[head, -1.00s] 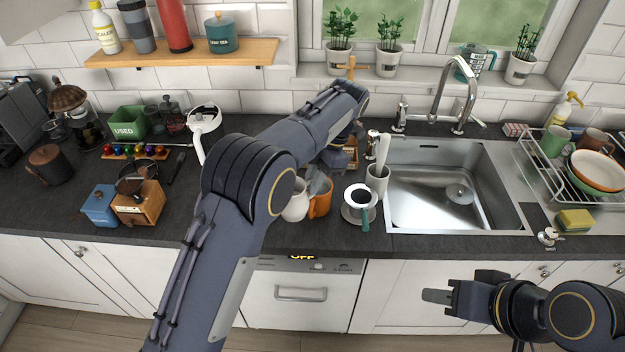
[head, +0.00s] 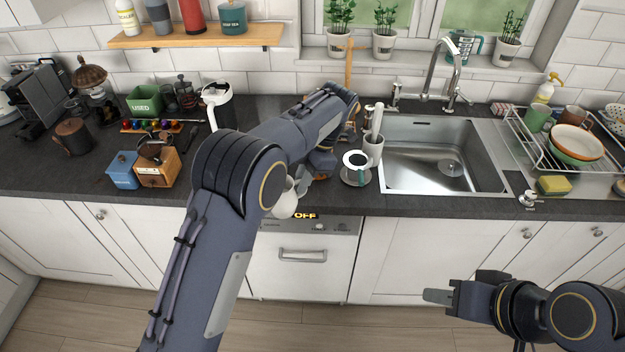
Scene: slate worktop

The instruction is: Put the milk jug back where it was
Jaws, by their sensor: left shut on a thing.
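The white milk jug (head: 285,204) shows in the head view just beyond my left forearm, in front of the worktop's front edge, partly hidden by my arm. My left gripper (head: 303,184) is shut on it, though the fingers are mostly hidden by the arm and wrist. My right gripper (head: 438,296) is apart from everything, low in front of the cabinets at the right. Its fingers are seen edge-on, so their opening does not show.
A wooden grinder (head: 158,174) and blue box (head: 122,172) stand left. The worktop (head: 75,185) is bare along the front left.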

